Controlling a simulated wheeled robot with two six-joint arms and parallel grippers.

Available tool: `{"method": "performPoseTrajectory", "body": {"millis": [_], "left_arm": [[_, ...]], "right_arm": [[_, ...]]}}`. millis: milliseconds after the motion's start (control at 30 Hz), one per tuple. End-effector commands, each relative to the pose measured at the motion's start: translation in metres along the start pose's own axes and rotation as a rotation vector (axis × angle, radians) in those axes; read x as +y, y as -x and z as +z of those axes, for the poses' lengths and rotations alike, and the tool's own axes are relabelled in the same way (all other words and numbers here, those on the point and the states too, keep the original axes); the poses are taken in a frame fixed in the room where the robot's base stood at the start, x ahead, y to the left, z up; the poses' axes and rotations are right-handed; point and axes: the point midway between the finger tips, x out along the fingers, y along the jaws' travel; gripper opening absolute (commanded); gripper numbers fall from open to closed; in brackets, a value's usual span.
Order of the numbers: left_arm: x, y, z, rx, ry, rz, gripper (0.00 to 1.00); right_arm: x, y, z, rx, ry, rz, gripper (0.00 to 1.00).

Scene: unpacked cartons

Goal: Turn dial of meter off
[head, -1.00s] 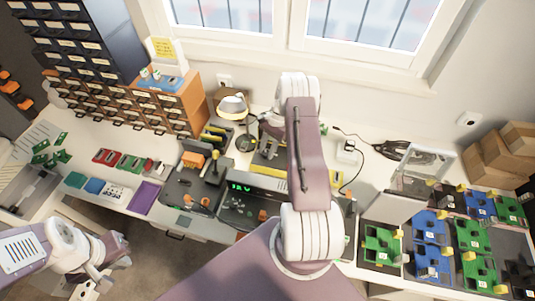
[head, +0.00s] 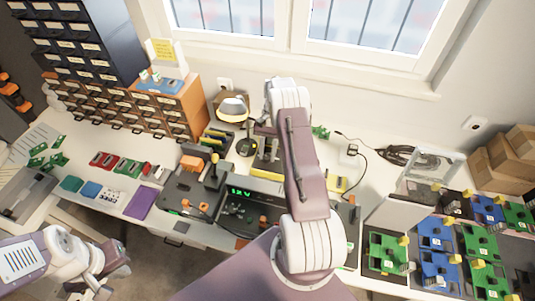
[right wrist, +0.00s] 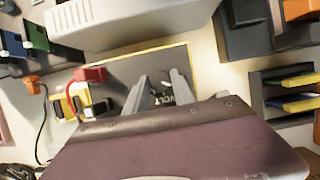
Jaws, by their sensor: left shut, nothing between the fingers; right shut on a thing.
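The meter is a grey panel with a yellow edge (right wrist: 205,62) in the right wrist view. In the head view a yellow-edged part of it (head: 262,163) shows beside my right arm. My right gripper (right wrist: 161,82) is over the panel, its two grey fingers closed around the small dial at its middle. The fingers hide most of the dial, so its setting cannot be read. In the head view the right fingertips are hard to make out. My left gripper (head: 112,268) is shut and empty at the lower left, away from the meter.
A power supply with a green display (head: 240,192) stands in front. A lamp (head: 232,108) and drawers (head: 130,108) are behind left. Circuit boards (head: 436,250) lie at right.

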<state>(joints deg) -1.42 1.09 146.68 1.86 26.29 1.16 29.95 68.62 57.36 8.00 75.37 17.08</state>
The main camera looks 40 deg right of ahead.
Motion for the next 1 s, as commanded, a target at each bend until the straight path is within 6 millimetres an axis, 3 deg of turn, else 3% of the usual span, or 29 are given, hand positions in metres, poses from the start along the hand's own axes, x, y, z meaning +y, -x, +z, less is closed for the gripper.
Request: {"method": "performPoseTrajectory", "body": {"millis": [300,333,400,767,867,1000], "left_arm": [[0.0,0.0,0.0,0.0,0.0,0.0,0.0],[0.0,0.0,0.0,0.0,0.0,0.0,0.0],[0.0,0.0,0.0,0.0,0.0,0.0,0.0],[0.0,-0.001,0.0,0.0,0.0,0.0,0.0],[0.0,-0.005,0.001,0.0,0.0,0.0,0.0],[0.0,-0.012,0.001,0.0,0.0,0.0,0.0]], "right_arm": [[0.0,0.001,0.0,0.001,0.002,0.0,0.0],[0.0,0.001,0.0,0.001,0.001,0.0,0.35],[0.0,0.001,0.0,0.001,0.001,0.0,0.51],[0.0,0.003,-0.001,0.001,0.001,0.0,0.51],[0.0,0.015,-0.002,0.004,0.001,-0.001,0.51],[0.0,0.046,-0.003,0.007,0.0,-0.002,0.51]]}}
